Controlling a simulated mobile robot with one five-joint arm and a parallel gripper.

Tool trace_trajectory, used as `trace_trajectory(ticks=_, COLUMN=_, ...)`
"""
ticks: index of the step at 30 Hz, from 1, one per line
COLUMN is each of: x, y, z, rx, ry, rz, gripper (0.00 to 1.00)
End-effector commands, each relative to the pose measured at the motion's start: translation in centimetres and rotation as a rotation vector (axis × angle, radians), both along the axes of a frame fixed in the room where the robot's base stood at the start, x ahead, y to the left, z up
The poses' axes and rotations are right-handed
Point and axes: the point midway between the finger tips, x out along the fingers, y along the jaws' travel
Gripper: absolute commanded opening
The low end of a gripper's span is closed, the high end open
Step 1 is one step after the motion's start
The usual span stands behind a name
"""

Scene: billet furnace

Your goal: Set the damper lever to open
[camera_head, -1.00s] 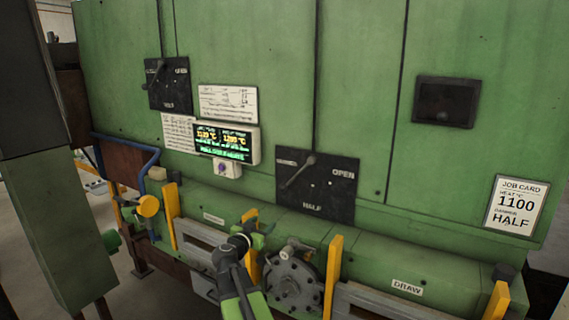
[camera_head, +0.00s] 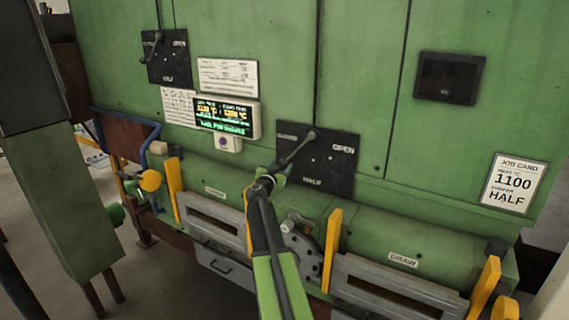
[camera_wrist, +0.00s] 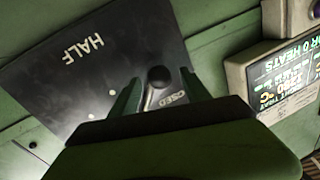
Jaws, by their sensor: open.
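The damper lever (camera_head: 297,150) is on a black plate (camera_head: 335,180) on the green furnace front. The plate reads OPEN at right and HALF at the bottom. The lever slants down-left from its upper end towards my gripper (camera_head: 270,179). In the wrist view a round dark knob (camera_wrist: 159,76) sits between the two green fingers of my open gripper (camera_wrist: 155,92), beside lettering ending in "OSED". HALF (camera_wrist: 83,51) is farther up-left there. I cannot tell whether the fingers touch the knob.
A second black plate with a small lever (camera_head: 168,57) is at upper left. A lit display (camera_head: 226,117) stands out from the wall beside the plate. Yellow posts (camera_head: 332,250) and a grey round fitting (camera_head: 300,245) lie below. The job card (camera_head: 514,183) reads 1100 and HALF.

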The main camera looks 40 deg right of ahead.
Motion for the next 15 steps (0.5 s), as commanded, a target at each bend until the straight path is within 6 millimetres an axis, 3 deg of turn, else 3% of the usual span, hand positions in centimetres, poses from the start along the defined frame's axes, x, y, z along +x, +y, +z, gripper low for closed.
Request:
trace_trajectory(ticks=1, x=0.6, y=-1.1, z=0.0, rx=0.000, ry=0.000, rz=-0.001, gripper=0.55)
trace_trajectory(ticks=6, x=1.2, y=-2.7, z=0.0, rx=0.000, ry=0.000, rz=-0.001, gripper=0.55)
trace_trajectory(ticks=15, x=1.3, y=-2.9, z=0.0, rx=0.000, ry=0.000, rz=-0.001, gripper=0.55)
